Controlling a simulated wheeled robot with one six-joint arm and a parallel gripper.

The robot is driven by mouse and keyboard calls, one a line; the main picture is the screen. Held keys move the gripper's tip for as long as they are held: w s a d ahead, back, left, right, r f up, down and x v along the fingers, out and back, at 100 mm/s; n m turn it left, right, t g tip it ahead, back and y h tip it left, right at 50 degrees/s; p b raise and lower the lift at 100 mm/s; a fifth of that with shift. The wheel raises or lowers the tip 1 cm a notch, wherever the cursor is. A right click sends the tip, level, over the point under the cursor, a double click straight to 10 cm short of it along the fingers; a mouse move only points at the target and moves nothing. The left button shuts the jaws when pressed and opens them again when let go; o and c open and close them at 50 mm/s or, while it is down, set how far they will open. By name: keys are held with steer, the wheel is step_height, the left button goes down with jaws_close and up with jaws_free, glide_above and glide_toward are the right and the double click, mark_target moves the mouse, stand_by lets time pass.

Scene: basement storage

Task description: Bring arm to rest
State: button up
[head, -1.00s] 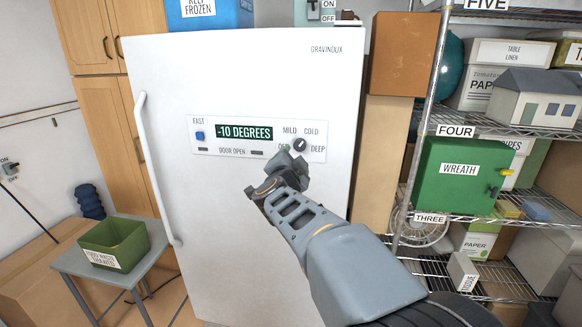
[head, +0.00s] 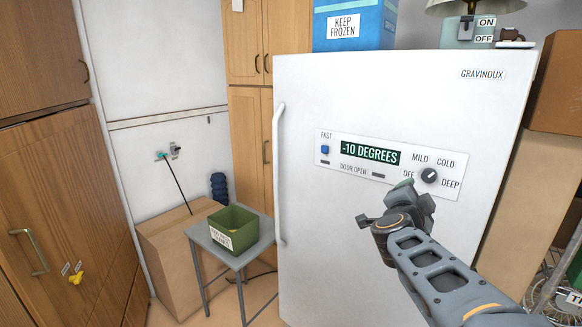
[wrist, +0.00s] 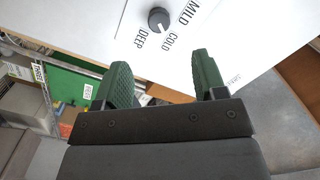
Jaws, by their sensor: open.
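My gripper (head: 402,186) is raised in front of the white freezer (head: 310,190), just below and left of its black dial (head: 429,175) in the head view. In the wrist view my gripper (wrist: 166,82) has its two green fingers spread apart with nothing between them. The dial also shows in the wrist view (wrist: 158,19), beyond the fingertips and apart from them. The display (head: 370,152) reads -10 DEGREES. The dial's pointer direction is too small to tell for sure.
A small grey table (head: 208,241) with a green bin (head: 243,235) stands left of the freezer. A cardboard box (head: 165,250) is behind it. Wooden cabinets (head: 50,190) line the left. A blue box (head: 375,25) and a lamp base (head: 455,35) sit on the freezer.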

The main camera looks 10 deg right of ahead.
steer(key=a+f+n+g+y, duration=0.1)
steer(key=a+f+n+y, duration=0.9)
steer(key=a+y, duration=0.15)
steer(key=s+a+f+n+g, duration=0.2)
steer(key=s+f+n+g, duration=0.2)
steer(key=s, duration=0.4)
steer(key=s+a+f+n+g, duration=0.3)
steer(key=s+f+n+g, duration=0.1)
steer(key=s+f, duration=0.3)
steer(key=shift+s+a+g, duration=0.15)
steer(key=shift+s+g, duration=0.3)
steer(key=shift+g, duration=0.05)
